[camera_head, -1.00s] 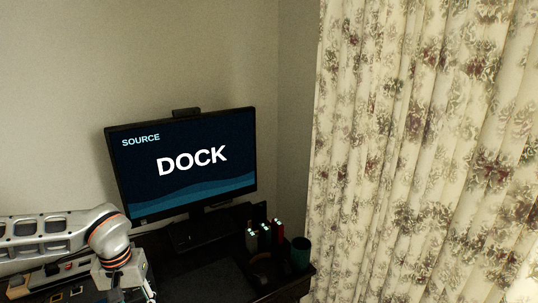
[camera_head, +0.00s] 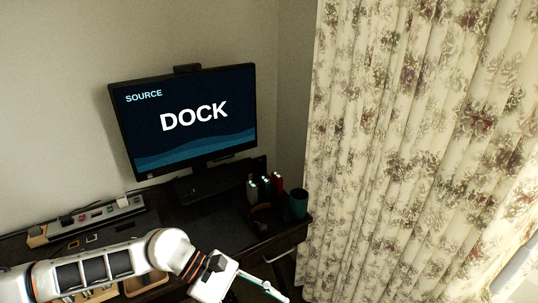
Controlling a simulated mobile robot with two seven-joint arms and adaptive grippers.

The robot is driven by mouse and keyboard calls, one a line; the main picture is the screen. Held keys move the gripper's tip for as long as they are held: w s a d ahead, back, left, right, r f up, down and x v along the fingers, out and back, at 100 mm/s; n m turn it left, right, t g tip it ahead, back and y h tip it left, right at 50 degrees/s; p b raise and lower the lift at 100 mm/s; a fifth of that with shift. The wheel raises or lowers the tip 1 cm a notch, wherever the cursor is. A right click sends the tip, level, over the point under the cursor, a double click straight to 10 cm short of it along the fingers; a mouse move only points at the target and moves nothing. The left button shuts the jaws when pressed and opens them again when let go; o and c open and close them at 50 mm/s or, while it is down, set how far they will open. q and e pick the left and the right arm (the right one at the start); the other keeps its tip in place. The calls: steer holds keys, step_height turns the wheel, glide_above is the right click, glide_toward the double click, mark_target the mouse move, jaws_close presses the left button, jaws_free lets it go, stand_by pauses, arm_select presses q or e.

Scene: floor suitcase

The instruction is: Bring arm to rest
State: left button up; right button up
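My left arm comes in from the left along the bottom of the head view, in front of the desk (camera_head: 160,199). My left gripper (camera_head: 262,286) is at the bottom centre, past the desk's front edge. One thin pale finger shows, pointing down to the right. The rest of the gripper is cut off or hidden, so I cannot tell whether it is open or holds anything. My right gripper is not in view.
A monitor (camera_head: 190,140) reading "SOURCE DOCK" stands at the back of the desk. Several small upright devices (camera_head: 265,186) and a dark green cup (camera_head: 298,204) are at its right end. A power strip (camera_head: 95,215) lies at left. A floral curtain (camera_head: 410,130) hangs at right.

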arm_select(q)
steer(key=d+r+n+t+h, duration=0.1)
steer(key=d+r+n+h, duration=0.3)
steer(key=d+r+n, duration=0.15)
steer(key=w+r+n+t+h, duration=0.25)
steer(key=n+t, duration=0.25)
steer(key=n, duration=0.4)
steer(key=w+r+n+t+h, duration=0.1)
steer(key=w+n+t, duration=0.35)
steer(key=n, duration=0.45)
steer(key=a+f+n+t+y, duration=0.8)
steer(key=a+f+n+y, duration=0.4)
steer(key=a+f+n, duration=0.9)
steer(key=s+a+f+n+g+y, duration=0.4)
steer(key=s+a+f+n, duration=0.3)
steer(key=s+f+n, duration=0.4)
steer(key=shift+s+f+n+g+y, duration=0.4)
steer(key=shift+s+n+y, duration=0.15)
steer(key=shift+n, duration=0.3)
